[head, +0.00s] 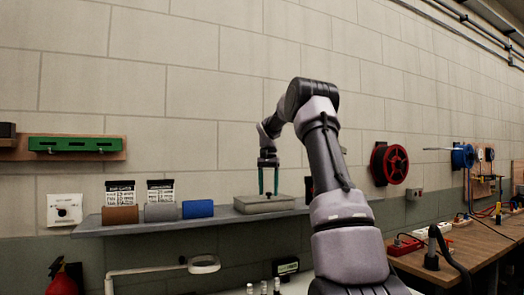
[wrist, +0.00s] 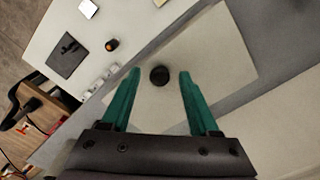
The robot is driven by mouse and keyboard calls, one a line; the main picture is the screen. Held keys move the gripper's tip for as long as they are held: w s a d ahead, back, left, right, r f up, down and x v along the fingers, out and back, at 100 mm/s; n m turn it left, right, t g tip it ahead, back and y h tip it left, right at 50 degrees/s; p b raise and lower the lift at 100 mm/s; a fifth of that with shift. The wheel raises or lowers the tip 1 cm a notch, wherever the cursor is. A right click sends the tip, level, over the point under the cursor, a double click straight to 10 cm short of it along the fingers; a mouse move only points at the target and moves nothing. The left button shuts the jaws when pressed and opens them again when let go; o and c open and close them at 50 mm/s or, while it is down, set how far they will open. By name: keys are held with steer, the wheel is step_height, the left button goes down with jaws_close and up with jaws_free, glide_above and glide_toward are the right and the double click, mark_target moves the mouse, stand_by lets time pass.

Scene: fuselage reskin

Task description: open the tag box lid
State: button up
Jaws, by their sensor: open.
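The tag box (head: 264,204) is a low, pale grey-beige box on the wall shelf in the head view. Its flat lid (wrist: 215,62) fills the middle of the wrist view, with a round black knob (wrist: 159,75) on it. The lid appears to lie flat and closed. My gripper (head: 268,192) points down over the box, its green fingers open. In the wrist view the fingers are on either side of the knob, with gaps between. I cannot tell how far the fingertips are above the lid. The knob is not distinguishable in the head view.
A dark object (head: 309,188) stands right of the box. A lamp (head: 203,264) and bench items are below. The wall is close behind.

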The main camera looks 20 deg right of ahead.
step_height(320, 180, up, 11)
steer(key=s+a+r+n+t, duration=0.1)
steer(key=s+a+r, duration=0.1)
steer(key=s+a, duration=0.3)
steer(key=s+a+r+n+t, duration=0.1)
steer(key=s+a, duration=0.4)
steer(key=s, duration=0.6)
steer(key=shift+a+r+n+t, duration=0.3)
steer(key=shift+r+n+t, duration=0.1)
steer(key=shift+n, duration=0.1)
